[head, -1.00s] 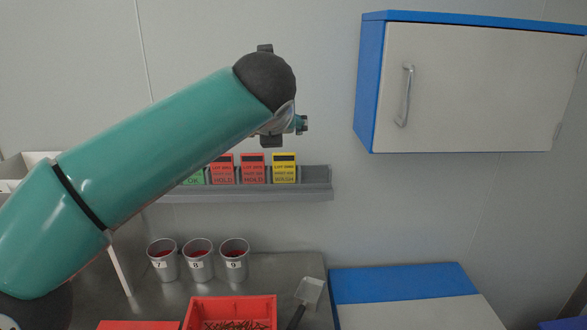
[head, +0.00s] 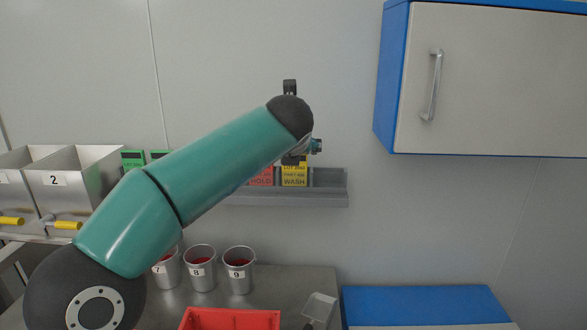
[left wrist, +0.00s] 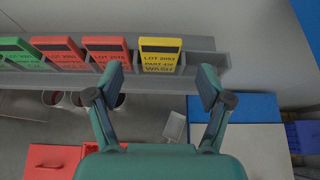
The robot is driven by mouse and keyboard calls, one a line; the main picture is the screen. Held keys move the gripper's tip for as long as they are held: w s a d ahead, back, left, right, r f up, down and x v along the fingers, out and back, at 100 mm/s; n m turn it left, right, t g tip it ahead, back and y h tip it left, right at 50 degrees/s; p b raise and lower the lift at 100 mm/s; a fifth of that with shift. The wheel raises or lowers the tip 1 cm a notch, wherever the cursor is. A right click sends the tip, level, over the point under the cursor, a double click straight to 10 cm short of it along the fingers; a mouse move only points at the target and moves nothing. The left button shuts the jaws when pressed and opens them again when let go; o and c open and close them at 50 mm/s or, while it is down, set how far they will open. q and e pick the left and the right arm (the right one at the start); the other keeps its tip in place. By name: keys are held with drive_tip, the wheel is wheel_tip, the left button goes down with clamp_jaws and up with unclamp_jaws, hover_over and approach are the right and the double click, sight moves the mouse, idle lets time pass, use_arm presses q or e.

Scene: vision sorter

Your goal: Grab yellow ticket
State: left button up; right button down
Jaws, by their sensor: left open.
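The yellow ticket (head: 294,174) stands in a grey wall rack (head: 330,190), right of a red ticket (head: 261,177), in the head view. It reads WASH, and its top is partly covered by my left wrist. In the left wrist view the yellow ticket (left wrist: 160,54) is upright in its slot, ahead of my left gripper (left wrist: 162,85). The two fingers are spread apart with nothing between them, and the ticket lies beyond the gap, apart from the fingertips. My right gripper is in neither view.
Red tickets (left wrist: 104,46) and a green ticket (left wrist: 18,52) stand left in the rack. Below are metal cups (head: 201,268), a red bin (head: 232,319) and a clear scoop (head: 320,306). A blue-white cabinet (head: 480,80) hangs at upper right. Steel hoppers (head: 75,185) stand left.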

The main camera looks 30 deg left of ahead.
sight(295, 169)
use_arm(q)
drive_tip(key=p+x, duration=0.1)
drive_tip(key=x, duration=0.7)
drive_tip(key=c, duration=0.7)
